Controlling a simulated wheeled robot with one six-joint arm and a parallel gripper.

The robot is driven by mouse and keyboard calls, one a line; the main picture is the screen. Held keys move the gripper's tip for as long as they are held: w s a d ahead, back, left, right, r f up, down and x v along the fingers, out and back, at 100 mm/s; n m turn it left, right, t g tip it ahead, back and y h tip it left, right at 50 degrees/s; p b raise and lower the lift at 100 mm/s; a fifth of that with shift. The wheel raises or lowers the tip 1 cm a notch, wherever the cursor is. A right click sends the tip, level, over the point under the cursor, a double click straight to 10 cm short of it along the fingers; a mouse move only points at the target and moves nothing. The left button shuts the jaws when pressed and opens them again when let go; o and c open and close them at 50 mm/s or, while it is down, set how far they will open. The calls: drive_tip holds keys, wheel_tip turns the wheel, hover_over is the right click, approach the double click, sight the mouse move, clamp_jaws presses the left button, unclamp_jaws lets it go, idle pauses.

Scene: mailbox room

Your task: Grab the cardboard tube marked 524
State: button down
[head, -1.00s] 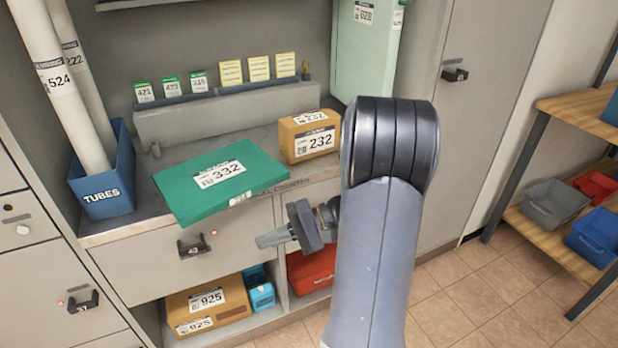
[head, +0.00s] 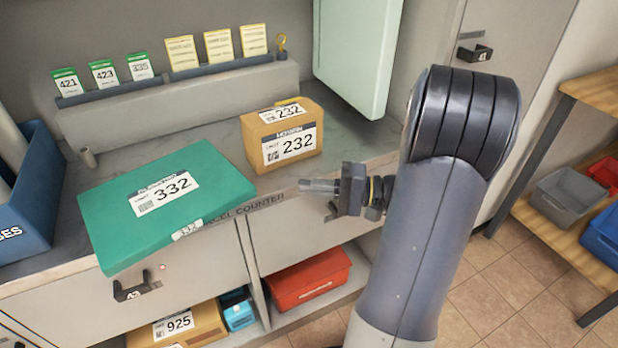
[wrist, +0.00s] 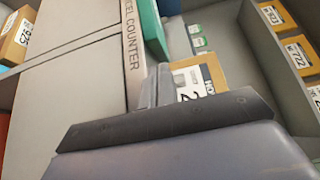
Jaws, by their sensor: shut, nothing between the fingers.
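The blue tube bin (head: 38,205) is at the left edge of the head view, cut off by the frame. Parts of pale tubes (head: 9,140) show in it; the 524 label is out of view now, so I cannot tell which tube is which. My gripper (head: 304,186) is shut and empty. It points left in front of the counter's front edge, below and right of the tan box, well to the right of the bin. In the wrist view the fingers (wrist: 155,85) show near the counter edge, with no tube by them.
The green flat box 332 (head: 165,200) lies on the counter, its front overhanging the edge, between my gripper and the bin. The tan box 232 (head: 284,150) stands behind my gripper. A drawer handle (head: 135,288) sticks out below. A pale green cabinet door (head: 355,50) stands at the back.

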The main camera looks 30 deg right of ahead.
sight(273, 191)
drive_tip(key=x, duration=0.8)
drive_tip(key=shift+w+a, duration=0.15)
drive_tip(key=shift+s+a+b, duration=0.8)
drive_tip(key=shift+s+a, duration=0.25)
drive_tip(key=shift+a, duration=0.15)
drive_tip(key=shift+d, duration=0.15)
